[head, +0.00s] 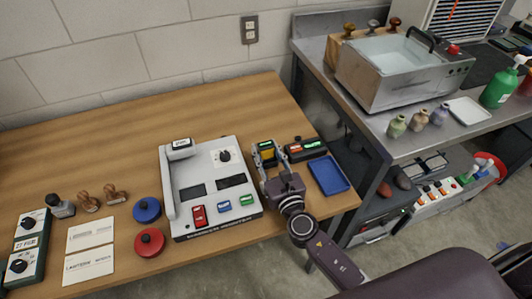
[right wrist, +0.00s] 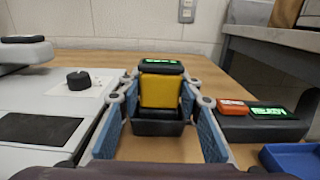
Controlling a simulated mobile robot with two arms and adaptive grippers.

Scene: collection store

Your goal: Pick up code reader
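A yellow and black device with a lit green display, which looks like the code reader (head: 266,152), sits in a dark holder near the right end of the wooden desk. In the right wrist view the code reader (right wrist: 160,91) stands upright in its black holder (right wrist: 158,127), straight ahead. My right gripper (head: 268,170) is open at the front of the holder. Its blue-padded fingers (right wrist: 163,108) are spread, one on each side of the reader, with a visible gap and nothing gripped. My left gripper is out of view.
A white console (head: 192,213) stands close on the left. A black box with red and green displays (head: 306,149) and a blue tray (head: 328,175) lie close on the right. Stamps and red (head: 149,243) and blue pads are further left. A metal bench with a basin (head: 395,72) adjoins.

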